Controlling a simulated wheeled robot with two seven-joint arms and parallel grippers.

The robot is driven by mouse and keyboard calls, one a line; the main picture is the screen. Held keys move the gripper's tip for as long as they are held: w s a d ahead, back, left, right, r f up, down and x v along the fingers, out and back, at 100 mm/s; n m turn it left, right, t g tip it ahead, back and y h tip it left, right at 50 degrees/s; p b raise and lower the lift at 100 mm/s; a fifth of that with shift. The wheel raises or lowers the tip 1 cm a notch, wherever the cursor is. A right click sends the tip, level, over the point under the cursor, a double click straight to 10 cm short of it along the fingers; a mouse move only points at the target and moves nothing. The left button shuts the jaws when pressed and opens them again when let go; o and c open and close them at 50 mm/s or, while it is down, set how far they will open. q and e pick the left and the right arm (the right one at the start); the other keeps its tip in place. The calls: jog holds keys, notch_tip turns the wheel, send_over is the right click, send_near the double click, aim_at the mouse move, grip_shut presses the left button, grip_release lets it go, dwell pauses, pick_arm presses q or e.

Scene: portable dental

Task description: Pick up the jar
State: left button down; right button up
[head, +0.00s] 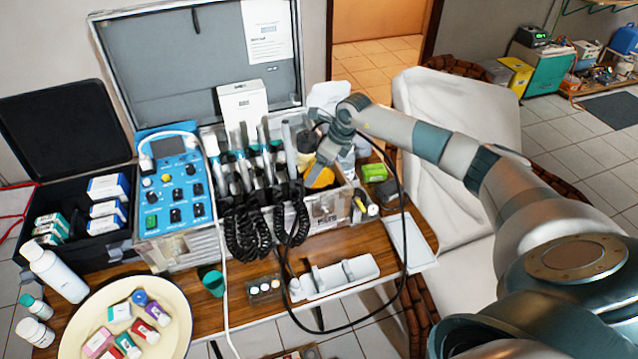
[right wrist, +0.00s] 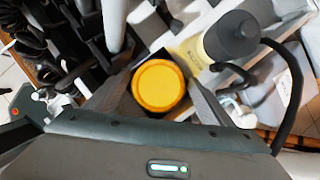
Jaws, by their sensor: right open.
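A jar with a round orange lid (head: 320,178) sits in the right end of the open case, partly hidden by my right gripper. In the right wrist view, the lid (right wrist: 159,86) faces the camera, and the jar's body is hidden beneath it. My right gripper (head: 322,160) reaches down over the jar from the right. It is open, with one finger on each side of the lid (right wrist: 158,92); I cannot tell whether they touch it. My left gripper is not in view.
A grey-capped bottle (right wrist: 232,37) stands close beside the jar. Dental handpieces (head: 262,160) with coiled black cords stand to the left. A green box (head: 374,172) and a white tray (head: 412,245) lie to the right.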

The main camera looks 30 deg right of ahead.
jog(key=c, duration=1.7)
jog(key=shift+r, duration=0.1)
jog(key=shift+r, duration=0.1)
notch_tip(320, 180, up, 18)
jog(key=b, duration=0.5)
